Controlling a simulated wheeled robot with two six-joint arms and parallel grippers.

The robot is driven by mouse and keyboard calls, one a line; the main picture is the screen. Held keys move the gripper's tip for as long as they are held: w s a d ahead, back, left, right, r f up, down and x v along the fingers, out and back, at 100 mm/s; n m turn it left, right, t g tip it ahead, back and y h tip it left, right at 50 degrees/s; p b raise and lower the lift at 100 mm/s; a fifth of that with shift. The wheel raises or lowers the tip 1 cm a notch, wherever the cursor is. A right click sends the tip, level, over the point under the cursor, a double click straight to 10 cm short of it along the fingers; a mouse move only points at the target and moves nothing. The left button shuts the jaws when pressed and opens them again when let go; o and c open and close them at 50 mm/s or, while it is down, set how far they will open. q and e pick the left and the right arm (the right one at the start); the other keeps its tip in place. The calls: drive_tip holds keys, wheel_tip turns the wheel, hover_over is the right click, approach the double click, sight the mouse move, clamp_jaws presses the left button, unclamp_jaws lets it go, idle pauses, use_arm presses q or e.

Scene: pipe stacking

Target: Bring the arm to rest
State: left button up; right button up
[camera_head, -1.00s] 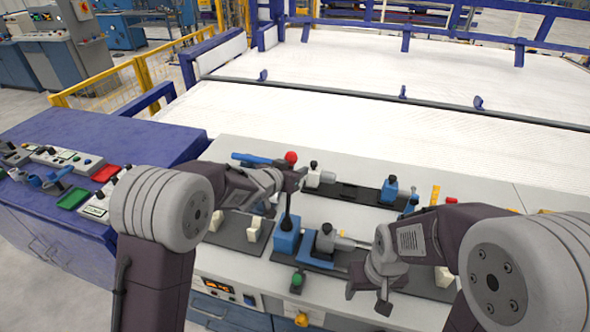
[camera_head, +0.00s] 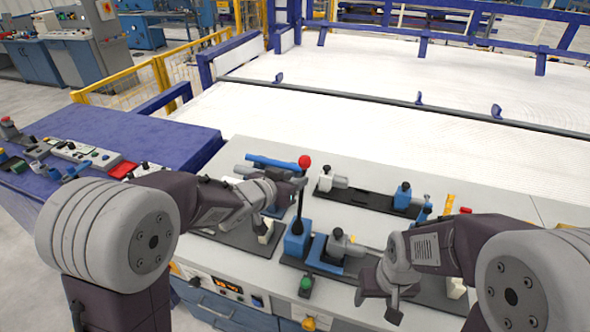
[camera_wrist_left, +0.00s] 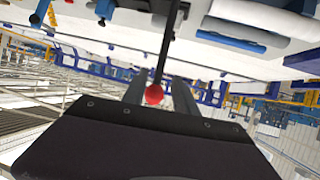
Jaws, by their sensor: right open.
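My left gripper (camera_head: 299,183) is just left of the upright black lever with a red ball (camera_head: 304,161) on the control desk. In the left wrist view its two fingers (camera_wrist_left: 160,88) stand apart, with the red ball (camera_wrist_left: 154,94) showing between them. Whether they touch the lever cannot be told. The lever rises from a blue base (camera_head: 297,241). My right gripper (camera_head: 377,302) hangs over the front part of the desk, fingers down and apart, with nothing seen in it.
The grey desk (camera_head: 240,156) carries blue and grey clamp fixtures (camera_head: 405,196) on black plates, close around both grippers. A green button (camera_head: 305,284) sits near the front edge. A blue cabinet (camera_head: 150,135) with small controls stands at left. A white fenced bed (camera_head: 400,80) lies behind.

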use_arm(q)
drive_tip(key=s+a+f+n+g+y, duration=0.1)
drive_tip(key=s+a+f+n+y, duration=0.2)
drive_tip(key=a, duration=0.4)
drive_tip(key=s+a+f+n+g+y, duration=0.1)
drive_tip(key=s+a+f+n+y, duration=0.2)
drive_tip(key=a, duration=0.4)
drive_tip(key=s+a+f+g, duration=0.1)
drive_tip(key=s+f+g, duration=0.3)
drive_tip(key=s, duration=0.5)
drive_tip(key=s+a+f+g, duration=0.1)
drive_tip(key=s+f+g, duration=0.3)
drive_tip(key=s, duration=0.5)
drive_tip(key=shift+s+f, duration=0.35)
drive_tip(key=shift+f, duration=0.1)
use_arm(e)
drive_tip(key=shift+c, duration=0.3)
